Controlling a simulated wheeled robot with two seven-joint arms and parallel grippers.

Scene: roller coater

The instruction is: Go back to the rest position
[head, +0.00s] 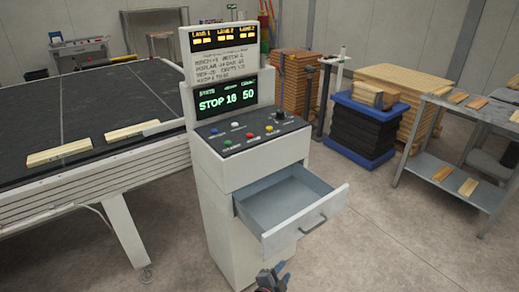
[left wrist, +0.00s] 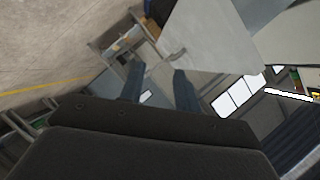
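My left gripper (head: 272,276) shows at the bottom edge of the head view, just below the open drawer (head: 290,208) of the white control console (head: 225,190). In the left wrist view its two dark blue fingers (left wrist: 158,72) stand apart with nothing between them. A pale grey panel, seemingly the drawer front (left wrist: 212,35), fills the upper part of that view beyond the fingers. The gripper appears clear of the drawer handle (head: 312,225). My right gripper is not in either view.
A conveyor table (head: 60,110) with two boards stands left of the console. Blue-edged crate stack (head: 360,130), lumber stacks (head: 408,90) and a grey shelf table (head: 455,190) stand to the right. The floor (head: 390,240) in front of them is clear.

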